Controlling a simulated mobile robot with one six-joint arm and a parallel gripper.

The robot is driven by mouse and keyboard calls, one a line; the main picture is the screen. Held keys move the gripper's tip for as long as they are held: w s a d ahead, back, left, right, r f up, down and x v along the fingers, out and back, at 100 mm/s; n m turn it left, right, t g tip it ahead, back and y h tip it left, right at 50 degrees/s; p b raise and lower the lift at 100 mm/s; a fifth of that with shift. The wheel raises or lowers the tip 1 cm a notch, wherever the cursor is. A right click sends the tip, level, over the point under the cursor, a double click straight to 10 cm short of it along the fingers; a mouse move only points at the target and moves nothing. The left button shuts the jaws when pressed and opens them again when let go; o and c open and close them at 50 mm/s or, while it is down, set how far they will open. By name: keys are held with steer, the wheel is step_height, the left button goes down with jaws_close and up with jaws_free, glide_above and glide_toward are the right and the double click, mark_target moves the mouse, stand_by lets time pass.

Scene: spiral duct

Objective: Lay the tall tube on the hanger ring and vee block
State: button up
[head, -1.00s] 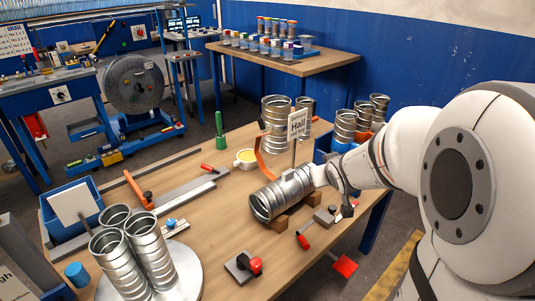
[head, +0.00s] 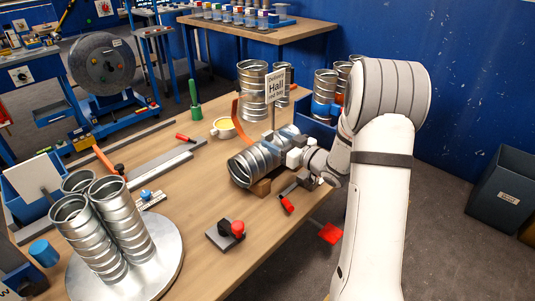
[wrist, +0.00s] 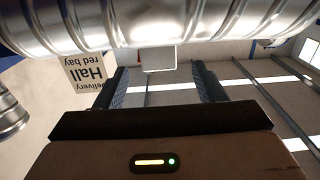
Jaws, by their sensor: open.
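A ribbed silver tube (head: 247,166), which looks like the tall tube, lies on its side on the bench. A wooden vee block (head: 261,187) is under it. An orange curved strap (head: 237,112), likely the hanger ring, stands behind it; whether it bears the tube I cannot tell. My gripper (head: 297,152) is at the tube's right side. In the wrist view, my gripper (wrist: 163,82) has its two fingers apart with nothing held between them. The tube (wrist: 215,25) crosses the top of that view, beyond the fingertips; contact is unclear.
A delivery sign (head: 276,88) stands just behind the tube. Upright tubes (head: 252,92) stand at the back, and several more on a round plate (head: 160,262) at front left. A red-knobbed clamp (head: 226,235) and a red-handled tool (head: 287,203) lie in front. Bench between is clear.

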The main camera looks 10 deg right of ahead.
mark_target(270, 135)
steer(key=x, duration=0.4)
steer(key=shift+w+a, duration=0.1)
steer(key=shift+w, duration=0.3)
jaws_close()
stand_by(0.4)
